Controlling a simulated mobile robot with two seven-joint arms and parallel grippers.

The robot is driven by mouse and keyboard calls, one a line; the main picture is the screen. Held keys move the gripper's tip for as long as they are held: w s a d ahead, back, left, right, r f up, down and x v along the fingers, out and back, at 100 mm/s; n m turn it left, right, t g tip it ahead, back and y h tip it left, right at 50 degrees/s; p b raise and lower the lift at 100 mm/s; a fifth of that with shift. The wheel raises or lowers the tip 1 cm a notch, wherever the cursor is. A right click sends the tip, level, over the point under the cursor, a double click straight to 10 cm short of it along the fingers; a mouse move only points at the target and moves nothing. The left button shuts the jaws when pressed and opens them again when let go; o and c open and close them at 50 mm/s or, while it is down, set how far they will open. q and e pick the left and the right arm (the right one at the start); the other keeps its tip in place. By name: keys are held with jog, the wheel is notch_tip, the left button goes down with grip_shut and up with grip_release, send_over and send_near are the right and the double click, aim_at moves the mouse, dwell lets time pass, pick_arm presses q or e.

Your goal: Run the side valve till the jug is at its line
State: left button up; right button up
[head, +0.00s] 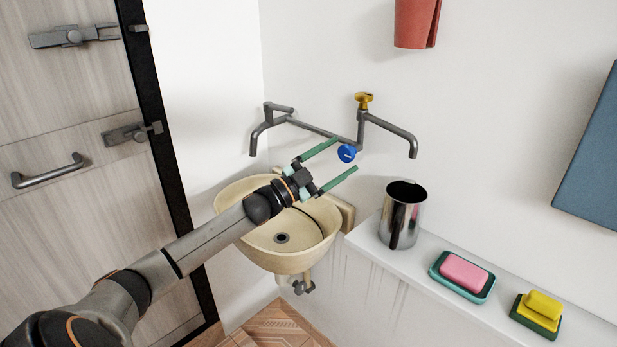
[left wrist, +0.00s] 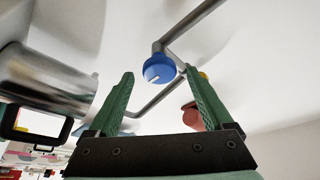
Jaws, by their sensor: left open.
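A blue knob (head: 347,153) with a white mark sits on the grey wall pipe; it also shows in the left wrist view (left wrist: 159,69). A yellow valve handle (head: 363,101) tops the pipe's right branch, whose spout (head: 413,150) points down above the jug. The shiny metal jug (head: 401,218) stands upright on the ledge; its level and line cannot be seen. My left gripper (head: 346,155) is open and empty. In the left wrist view, its green fingers point at the blue knob, which appears between their tips; contact cannot be told. My right gripper is not in view.
A cream basin (head: 257,245) is below my left gripper, with a left spout (head: 253,142) above it. The white ledge (head: 420,258) holds a pink soap in a teal dish (head: 462,276) and a yellow sponge (head: 541,305). A red holder (head: 416,22) hangs above.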

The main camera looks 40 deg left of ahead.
pick_arm(q)
jog(key=v, duration=0.9)
jog(key=shift+s+b, duration=0.3)
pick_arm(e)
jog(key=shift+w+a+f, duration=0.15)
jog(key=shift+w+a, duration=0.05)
pick_arm(q)
jog(key=shift+a+f, duration=0.1)
jog(key=shift+f, duration=0.05)
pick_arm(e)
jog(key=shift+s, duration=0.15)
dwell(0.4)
